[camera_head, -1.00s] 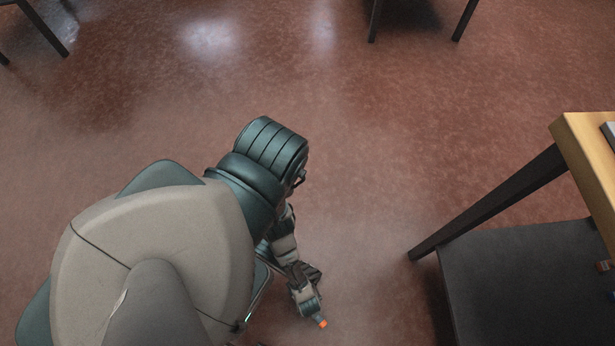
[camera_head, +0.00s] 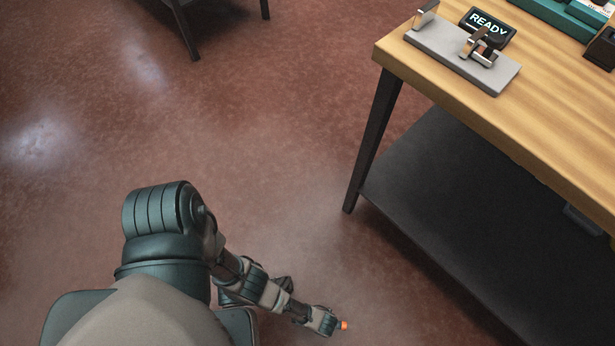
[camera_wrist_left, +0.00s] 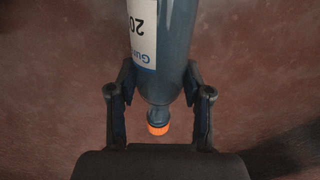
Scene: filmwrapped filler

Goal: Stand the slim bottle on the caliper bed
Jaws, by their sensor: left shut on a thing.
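The slim bottle (camera_wrist_left: 178,50) is blue-grey with a white label and an orange cap. In the left wrist view it lies between the fingers of my left gripper (camera_wrist_left: 158,92), cap end toward the wrist, label print upside down. The left gripper is shut on it. In the head view my left gripper (camera_head: 325,322) is low over the floor, left of the table, and only the orange cap (camera_head: 344,325) clearly shows. The caliper bed (camera_head: 435,42) is a grey plate with upright metal jaws on the table's near-left corner, with no bottle on it. My right gripper is out of view.
The wooden table (camera_head: 545,125) has a dark leg (camera_head: 372,140) and a dark lower shelf (camera_head: 440,190) between my left arm and the caliper bed. A READY display (camera_head: 488,27) stands behind the bed. A teal tray (camera_head: 560,15) and a dark brown block (camera_head: 602,48) lie farther right.

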